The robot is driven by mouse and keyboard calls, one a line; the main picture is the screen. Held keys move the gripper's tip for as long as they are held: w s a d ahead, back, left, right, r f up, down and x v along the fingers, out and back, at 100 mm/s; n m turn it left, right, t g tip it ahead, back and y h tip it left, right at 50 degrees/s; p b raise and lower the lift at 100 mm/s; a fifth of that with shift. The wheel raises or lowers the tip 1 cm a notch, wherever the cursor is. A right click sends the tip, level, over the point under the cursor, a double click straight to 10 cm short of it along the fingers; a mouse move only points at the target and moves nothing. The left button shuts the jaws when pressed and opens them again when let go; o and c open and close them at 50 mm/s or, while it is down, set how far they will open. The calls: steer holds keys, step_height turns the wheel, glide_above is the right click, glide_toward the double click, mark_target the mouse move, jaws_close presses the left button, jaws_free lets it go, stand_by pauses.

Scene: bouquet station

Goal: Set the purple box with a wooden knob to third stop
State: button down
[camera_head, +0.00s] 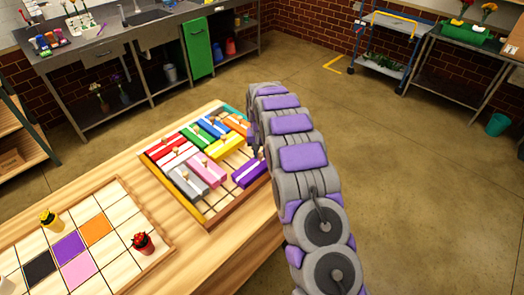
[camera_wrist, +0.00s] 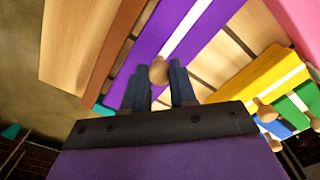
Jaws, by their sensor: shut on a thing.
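The purple box (camera_head: 249,173) with a white stripe lies in a wooden tray (camera_head: 226,217), near the tray's right edge. Bare slatted tray floor shows to its left and below. In the wrist view the purple box (camera_wrist: 196,22) fills the upper middle, with its round wooden knob (camera_wrist: 158,71). My gripper (camera_wrist: 159,80) is shut on that knob, one dark finger on each side. In the head view my arm comes down beside the box and hides the gripper and the knob. I see no marks that number the stops.
Red, green, blue, orange, yellow (camera_head: 224,146), pink (camera_head: 206,169) and grey (camera_head: 188,184) knobbed boxes sit in the same tray. A tiled board (camera_head: 115,201) with two small flower pots stands to the left on the wooden table. Floor is open to the right.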

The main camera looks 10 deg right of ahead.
steer(key=s+a, duration=0.3)
steer(key=a, duration=0.1)
steer(key=s+a+p, duration=0.1)
steer(key=s+a, duration=0.2)
steer(key=a, duration=0.1)
steer(key=s+a+p, duration=0.1)
steer(key=s+a, duration=0.2)
steer(key=a, duration=0.2)
steer(key=shift+s+r, duration=0.1)
steer(key=shift+s, duration=0.1)
steer(key=shift+s+a, duration=0.25)
steer(key=shift+a, duration=0.1)
steer(key=c, duration=1.3)
jaws_free()
steer(key=o, duration=0.4)
steer(key=shift+s+a, duration=0.1)
steer(key=shift+a, duration=0.2)
steer(key=shift+d, duration=0.2)
step_height(320, 180, up, 17)
steer(key=p, duration=0.2)
steer(key=shift+a, duration=0.2)
